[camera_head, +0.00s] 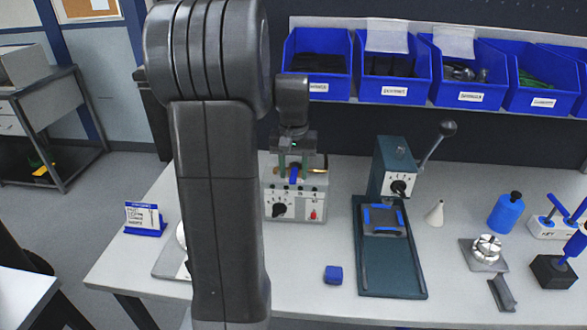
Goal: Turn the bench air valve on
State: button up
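My gripper (294,167) points down over a grey control box (292,204) near the back of the bench. Its two fingers stand apart. A small blue part (294,174) shows between or just behind them; I cannot tell whether they touch it. The box has a black knob (279,210) and a red button (313,214) on its front. A yellow-tipped part (317,171) sticks out at its right. No part is clearly labelled as the air valve; the blue part may be its handle, but it is small and partly hidden by the gripper.
A green lever press (391,284) stands right of the box. A blue cube (333,274) lies in front. A white cone (435,213), blue bottle (507,213) and round metal fixture (487,248) stand further right. Blue bins (394,86) line the shelf above. My arm hides the bench's left part.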

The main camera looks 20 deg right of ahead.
grip_shut()
